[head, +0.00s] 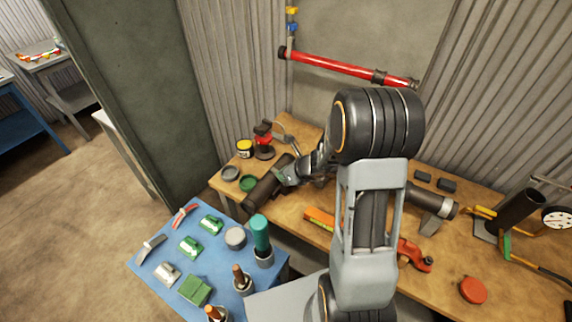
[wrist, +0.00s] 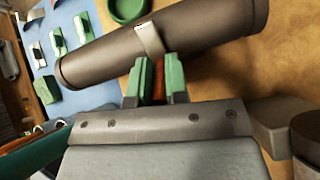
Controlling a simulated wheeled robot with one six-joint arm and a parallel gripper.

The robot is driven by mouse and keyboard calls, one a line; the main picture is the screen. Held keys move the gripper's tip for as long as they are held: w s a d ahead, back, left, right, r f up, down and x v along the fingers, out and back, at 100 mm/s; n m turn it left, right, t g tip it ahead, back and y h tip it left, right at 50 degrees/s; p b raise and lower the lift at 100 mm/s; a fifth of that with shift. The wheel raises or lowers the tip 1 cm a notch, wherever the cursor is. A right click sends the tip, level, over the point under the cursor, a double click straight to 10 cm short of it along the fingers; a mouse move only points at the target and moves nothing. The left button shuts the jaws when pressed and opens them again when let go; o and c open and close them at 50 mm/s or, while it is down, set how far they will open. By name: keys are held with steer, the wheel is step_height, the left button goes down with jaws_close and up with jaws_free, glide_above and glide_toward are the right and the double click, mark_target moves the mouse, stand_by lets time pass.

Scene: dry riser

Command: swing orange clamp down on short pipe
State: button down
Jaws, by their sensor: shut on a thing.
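A short dark pipe (head: 262,192) lies on the wooden bench; it also crosses the top of the wrist view (wrist: 190,38). A pale metal strap (wrist: 149,40) lies across it, in front of my fingertips. My gripper (wrist: 157,80) has green fingertips and is shut on a narrow orange-brown piece, which looks like part of the orange clamp (wrist: 159,82). The fingertips are close beside the pipe; I cannot tell whether they touch it. In the head view my gripper (head: 287,177) is at the pipe's far end, and the clamp is hidden there.
A green ring (head: 248,183), a grey ring (head: 230,173), a yellow tin (head: 244,148) and a red-and-black tool (head: 264,140) stand near the pipe. An orange level (head: 320,218) lies nearer me. A blue table (head: 150,262) with several fittings adjoins the bench. A red pipe (head: 340,68) runs along the wall.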

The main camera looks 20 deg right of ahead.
stand_by(0.4)
steer(key=c, duration=1.1)
jaws_free()
steer(key=p+v, duration=0.2)
steer(key=v, duration=1.1)
steer(key=shift+r, duration=0.45)
